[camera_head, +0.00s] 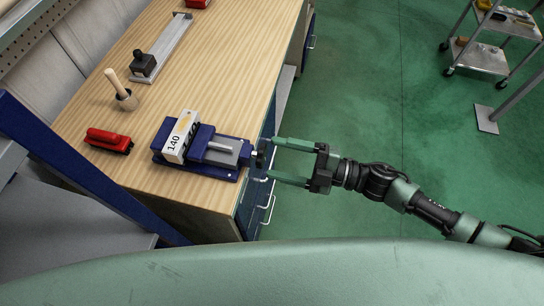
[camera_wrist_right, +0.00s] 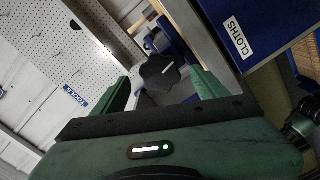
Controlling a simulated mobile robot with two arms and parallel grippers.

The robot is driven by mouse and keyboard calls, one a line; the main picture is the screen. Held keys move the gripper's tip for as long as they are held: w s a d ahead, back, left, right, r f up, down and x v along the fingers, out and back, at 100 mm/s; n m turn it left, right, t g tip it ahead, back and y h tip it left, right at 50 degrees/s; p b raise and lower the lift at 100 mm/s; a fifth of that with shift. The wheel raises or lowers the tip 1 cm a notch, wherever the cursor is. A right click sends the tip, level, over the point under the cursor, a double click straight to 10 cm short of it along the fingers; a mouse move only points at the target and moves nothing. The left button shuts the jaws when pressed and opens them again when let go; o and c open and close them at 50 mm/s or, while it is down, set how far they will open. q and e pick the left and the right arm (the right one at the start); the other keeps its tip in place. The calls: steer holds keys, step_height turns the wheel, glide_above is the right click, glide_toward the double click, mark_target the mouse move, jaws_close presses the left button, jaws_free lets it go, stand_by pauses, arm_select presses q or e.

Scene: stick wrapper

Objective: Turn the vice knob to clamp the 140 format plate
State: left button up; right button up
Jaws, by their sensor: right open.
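The blue vice (camera_head: 215,165) sits on the wooden workbench near its right edge. The white block marked 140, the format plate (camera_head: 180,137), stands in the vice at its left part. The dark vice knob (camera_head: 260,158) sticks out past the bench edge; it also shows as a black lobed knob in the right wrist view (camera_wrist_right: 160,71). My right gripper (camera_head: 276,160) is open, its green fingers pointing left with the knob at their tips. In the wrist view the knob appears between the two fingers; contact cannot be told. My left gripper is not in view.
A metal rail fixture (camera_head: 163,48) lies farther back. Blue drawers with handles (camera_head: 266,207) are under the bench edge. Green floor is free to the right; a cart (camera_head: 478,55) stands far off.

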steer(key=b+v, duration=0.1)
steer(key=v, duration=0.4)
steer(key=shift+s+d, duration=0.1)
steer(key=shift+d, duration=0.1)
